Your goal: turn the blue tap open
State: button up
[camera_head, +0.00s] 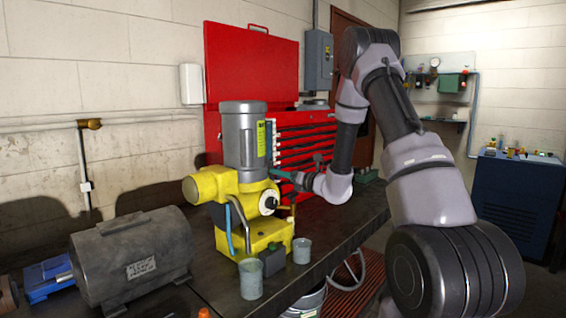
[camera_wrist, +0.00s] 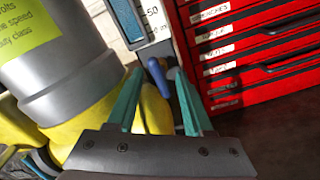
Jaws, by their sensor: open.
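The blue tap (camera_wrist: 157,74) shows in the wrist view as a small blue lever below a white scale plate marked 50. My gripper (camera_wrist: 156,80) has its two green fingers apart, one on each side of the lever in the picture; I cannot tell whether they touch it. In the head view, my gripper (camera_head: 283,175) is at the right side of the yellow machine (camera_head: 212,184) with the grey motor (camera_head: 241,140) on top. The tap itself cannot be made out there.
A red tool chest (camera_head: 305,140) with labelled drawers stands close behind my gripper. Two grey cups (camera_head: 250,278) (camera_head: 302,251) stand in front of the yellow machine. A dark grey motor (camera_head: 130,258) lies at the left of the bench. The bench at right is largely clear.

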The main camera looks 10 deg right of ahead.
jog(key=s+d+m, duration=0.6)
jog(key=s+d, duration=0.1)
jog(key=s, duration=0.2)
jog(key=s+a+r+n+g+y, duration=0.4)
jog(key=s+a+r+n+g, duration=0.3)
jog(key=a+n, duration=0.25)
jog(key=s+a+r+n+g+h, duration=0.1)
jog(key=s+r+n+g, duration=0.1)
jog(key=s+n, duration=0.4)
jog(key=s+a+r+n+g+h, duration=0.1)
jog(key=s+r+n+g+h, duration=0.1)
jog(key=s+n, duration=0.4)
jog(key=shift+s+a+r+n+g, duration=0.35)
jog(key=shift+s+a+g, duration=0.05)
jog(key=shift+g, duration=0.2)
jog(key=shift+c, duration=0.3)
